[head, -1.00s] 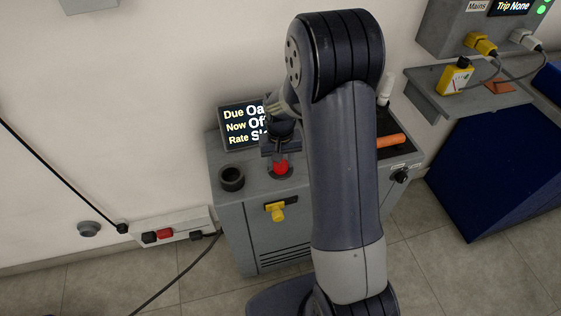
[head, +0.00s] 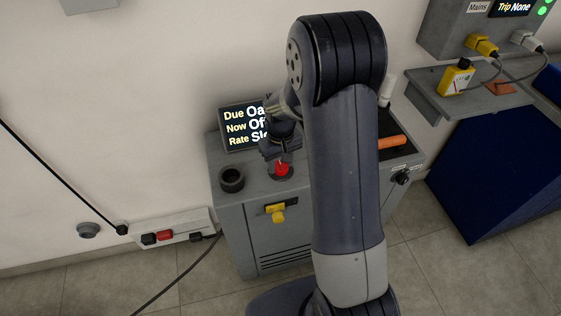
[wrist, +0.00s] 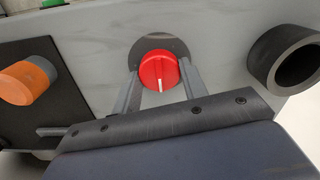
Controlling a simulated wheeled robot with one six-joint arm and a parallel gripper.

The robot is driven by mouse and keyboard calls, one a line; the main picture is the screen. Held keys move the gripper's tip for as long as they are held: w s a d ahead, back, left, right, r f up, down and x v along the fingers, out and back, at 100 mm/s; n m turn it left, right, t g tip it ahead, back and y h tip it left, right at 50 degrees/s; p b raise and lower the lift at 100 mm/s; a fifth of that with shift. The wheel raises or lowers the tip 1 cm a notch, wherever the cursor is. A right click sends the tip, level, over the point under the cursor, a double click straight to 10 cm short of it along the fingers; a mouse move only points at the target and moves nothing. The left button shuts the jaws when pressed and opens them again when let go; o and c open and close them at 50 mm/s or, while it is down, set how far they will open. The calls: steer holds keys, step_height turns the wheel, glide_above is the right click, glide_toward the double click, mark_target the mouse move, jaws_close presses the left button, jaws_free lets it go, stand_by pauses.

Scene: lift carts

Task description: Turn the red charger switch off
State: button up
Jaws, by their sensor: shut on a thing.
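The red charger switch (head: 283,169) is a round red knob on the top of the grey cabinet (head: 240,207). In the wrist view the red knob (wrist: 158,69) has a raised grip bar with a white pointer line, and sits on a dark round plate. My gripper (wrist: 160,84) has one finger on each side of the knob and is shut on it. In the head view my gripper (head: 281,158) is above the knob, partly hidden by my arm. A display beside it (head: 240,126) reads "Due Oa", "Now Of" and "Rate Sl", its right part hidden.
A black cup-like holder (head: 232,179) stands left of the knob. A yellow handle (head: 276,212) is on the cabinet front. An orange cylinder (head: 392,142) lies on the right. A wall socket strip (head: 173,233) is at lower left.

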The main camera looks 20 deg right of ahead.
mark_target(280, 164)
steer(key=o, duration=1)
steer(key=shift+r, duration=0.1)
step_height(280, 164, up, 11)
steer(key=shift+f, duration=0.2)
step_height(280, 164, down, 11)
steer(key=shift+r, duration=0.1)
stand_by(0.5)
